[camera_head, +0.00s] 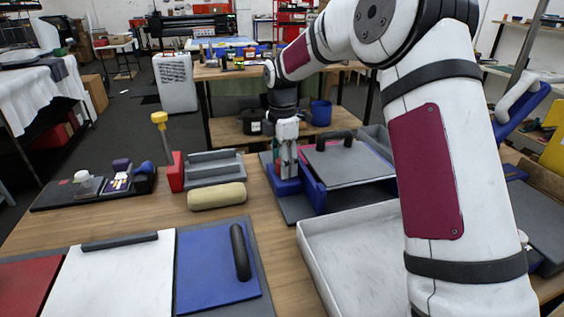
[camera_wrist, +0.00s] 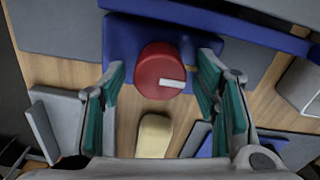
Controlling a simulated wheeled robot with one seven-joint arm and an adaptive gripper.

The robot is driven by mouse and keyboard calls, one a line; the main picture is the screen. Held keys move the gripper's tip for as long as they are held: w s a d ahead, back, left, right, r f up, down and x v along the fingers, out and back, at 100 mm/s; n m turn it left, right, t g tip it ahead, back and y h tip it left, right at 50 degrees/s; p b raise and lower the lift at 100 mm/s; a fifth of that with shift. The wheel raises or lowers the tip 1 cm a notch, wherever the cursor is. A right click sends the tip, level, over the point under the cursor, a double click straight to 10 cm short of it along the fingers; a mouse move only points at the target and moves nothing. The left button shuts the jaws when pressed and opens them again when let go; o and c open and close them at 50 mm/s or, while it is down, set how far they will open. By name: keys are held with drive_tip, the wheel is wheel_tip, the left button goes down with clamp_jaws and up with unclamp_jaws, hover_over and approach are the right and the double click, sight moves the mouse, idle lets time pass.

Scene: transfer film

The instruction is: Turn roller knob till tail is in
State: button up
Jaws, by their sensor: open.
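The roller knob is a round red knob (camera_wrist: 155,66) with a white bar on it, on a blue block (camera_wrist: 121,32) in the wrist view. The white bar points to the right. My gripper (camera_wrist: 161,68) is open; its green-padded fingers stand on either side of the knob with a gap at each side. I cannot make out a film tail in either view.
A grey panel with a black handle (camera_head: 345,164) covers the machine. A beige roll (camera_head: 216,196), a grey tray (camera_head: 214,170) and a red block with a yellow-topped handle (camera_head: 176,171) stand to the left. A white tray (camera_head: 318,258) and a blue panel (camera_head: 205,280) lie in front.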

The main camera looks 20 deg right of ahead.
drive_tip(key=c, duration=1.1)
drive_tip(key=shift+c, duration=0.2)
drive_tip(key=shift+m, duration=0.3)
drive_tip(key=m, duration=0.4)
drive_tip(key=shift+w+m, duration=0.1)
drive_tip(key=shift+m, duration=0.2)
drive_tip(key=m, duration=0.4)
drive_tip(key=shift+w, duration=0.1)
drive_tip(key=m, duration=0.4)
drive_tip(key=shift+d, duration=0.1)
drive_tip(key=m, duration=0.3)
drive_tip(key=shift+m, duration=0.4)
drive_tip(key=m, duration=0.6)
drive_tip(key=shift+d+m, duration=0.2)
drive_tip(key=shift+m, duration=0.2)
